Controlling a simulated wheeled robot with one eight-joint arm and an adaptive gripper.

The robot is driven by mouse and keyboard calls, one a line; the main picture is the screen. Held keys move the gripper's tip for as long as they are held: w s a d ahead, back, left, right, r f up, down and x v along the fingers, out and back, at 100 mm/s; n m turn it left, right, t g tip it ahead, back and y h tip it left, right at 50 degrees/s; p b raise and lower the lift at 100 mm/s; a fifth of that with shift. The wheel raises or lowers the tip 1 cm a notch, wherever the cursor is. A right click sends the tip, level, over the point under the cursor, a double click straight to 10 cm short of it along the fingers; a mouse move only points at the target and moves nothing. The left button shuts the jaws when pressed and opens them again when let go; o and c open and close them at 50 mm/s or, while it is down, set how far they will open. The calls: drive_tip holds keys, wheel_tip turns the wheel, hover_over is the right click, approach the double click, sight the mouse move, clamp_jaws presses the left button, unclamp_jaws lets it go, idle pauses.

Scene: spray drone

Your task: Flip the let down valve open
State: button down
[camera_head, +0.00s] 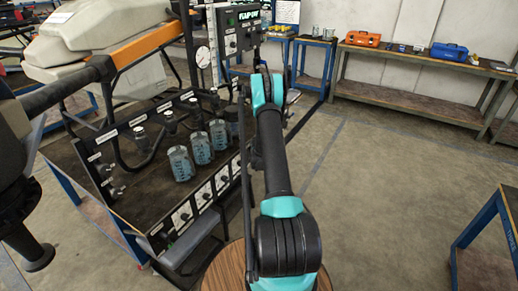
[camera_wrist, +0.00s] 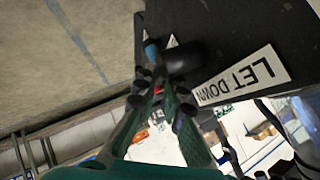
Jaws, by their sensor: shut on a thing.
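The wrist view shows the white LET DOWN label (camera_wrist: 240,78), upside down, on a dark panel (camera_wrist: 225,30). Beside the label is the let down valve (camera_wrist: 183,58), with a black round body and a blue part (camera_wrist: 152,48) to its left. My gripper (camera_wrist: 158,86), with green and black fingers, reaches up to the valve and is shut on it. The exact contact is partly hidden by the fingers. In the head view my arm (camera_head: 270,150) reaches forward along the rig's right side and hides the valve and gripper.
Workbenches (camera_head: 400,58) line the back wall. A blue-legged table (camera_head: 490,235) stands at right. Floor between is clear.

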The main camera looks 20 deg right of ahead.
drive_tip(key=c, duration=1.9)
unclamp_jaws()
drive_tip(key=v, duration=0.7)
drive_tip(key=shift+s+r, duration=0.15)
drive_tip(key=shift+s, duration=0.1)
drive_tip(key=shift+a, duration=0.1)
